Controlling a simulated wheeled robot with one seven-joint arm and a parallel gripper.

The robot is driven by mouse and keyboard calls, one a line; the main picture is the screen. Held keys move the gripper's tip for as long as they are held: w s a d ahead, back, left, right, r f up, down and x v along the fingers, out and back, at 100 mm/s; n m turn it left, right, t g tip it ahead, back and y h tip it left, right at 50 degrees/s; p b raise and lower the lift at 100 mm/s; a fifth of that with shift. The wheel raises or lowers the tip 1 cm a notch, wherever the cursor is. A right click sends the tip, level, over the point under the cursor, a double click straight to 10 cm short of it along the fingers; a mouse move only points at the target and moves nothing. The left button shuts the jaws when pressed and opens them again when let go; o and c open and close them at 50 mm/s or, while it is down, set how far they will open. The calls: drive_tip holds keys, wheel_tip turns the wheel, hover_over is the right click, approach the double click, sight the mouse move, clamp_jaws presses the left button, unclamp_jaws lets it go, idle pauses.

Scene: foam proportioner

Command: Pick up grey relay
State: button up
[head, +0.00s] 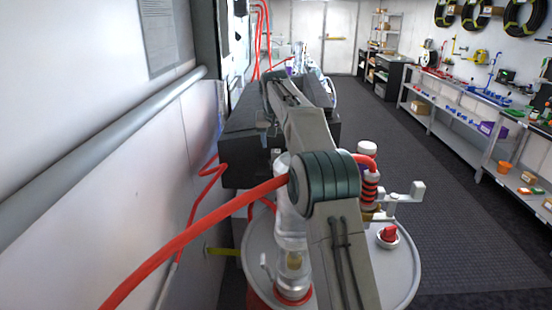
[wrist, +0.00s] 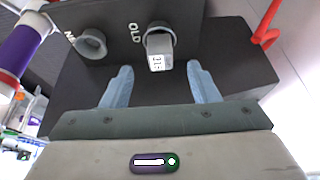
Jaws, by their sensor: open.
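The grey relay (wrist: 159,48) is a small block with a printed white label. It sits in the round holder marked "OLD" on a dark panel (wrist: 115,65) in the wrist view. My gripper (wrist: 160,68) is open, with its two blue fingers apart. The relay lies between and just beyond the fingertips, roughly centred, and no contact shows. In the head view my arm covers much of the dark box (head: 240,150), and I cannot make out the relay or fingers there.
A second round holder (wrist: 92,43), with a partly visible label, is left of the relay and looks empty. A red hose (wrist: 265,28) is at the right. In the head view a white wall (head: 90,150) is close on the left; open floor (head: 450,200) lies right.

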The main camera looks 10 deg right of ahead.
sight(276, 152)
drive_tip(key=shift+p+x, duration=0.8)
drive_tip(key=shift+x, duration=1.9)
drive_tip(key=c, duration=1.1)
